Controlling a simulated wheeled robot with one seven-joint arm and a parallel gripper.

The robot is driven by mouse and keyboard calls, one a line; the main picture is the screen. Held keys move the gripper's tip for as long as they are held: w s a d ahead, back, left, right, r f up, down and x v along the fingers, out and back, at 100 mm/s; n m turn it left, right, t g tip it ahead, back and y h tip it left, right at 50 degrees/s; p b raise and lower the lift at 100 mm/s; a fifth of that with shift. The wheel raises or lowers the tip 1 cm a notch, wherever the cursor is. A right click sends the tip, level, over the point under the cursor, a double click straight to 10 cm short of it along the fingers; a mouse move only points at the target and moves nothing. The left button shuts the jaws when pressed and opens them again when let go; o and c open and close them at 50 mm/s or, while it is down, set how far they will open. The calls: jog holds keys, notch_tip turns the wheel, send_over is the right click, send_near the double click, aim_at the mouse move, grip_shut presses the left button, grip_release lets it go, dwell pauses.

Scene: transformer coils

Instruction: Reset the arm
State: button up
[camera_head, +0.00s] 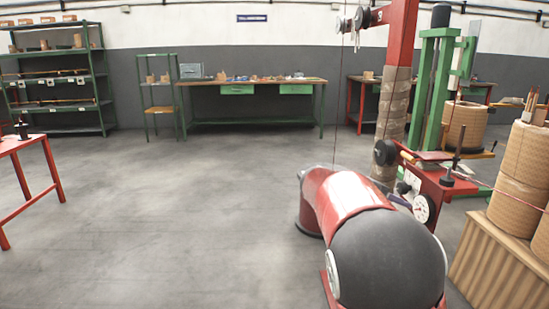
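No object being held is visible.
Large coils (520,165) stand at the right. A red table (22,145) is at the left. The middle floor is clear.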

jog(key=s+a+f+t+y, duration=0.1)
jog(key=s+a+y, duration=0.3)
jog(key=s, duration=0.5)
jog(key=s+a+f+m+t+y, duration=0.1)
jog(key=s+a+f+y, duration=0.3)
jog(key=s, duration=0.5)
jog(key=s+a+f+m+t+y, duration=0.1)
jog(key=s+a+f+t+y, duration=0.1)
jog(key=s+a+y, duration=0.3)
jog(key=s+a+t, duration=0.1)
jog(key=s, duration=0.3)
jog(key=shift+s+a+f, duration=0.15)
jog(key=shift+s+f, duration=0.05)
jog(key=shift+s, duration=0.05)
jog(key=shift+o, duration=0.3)
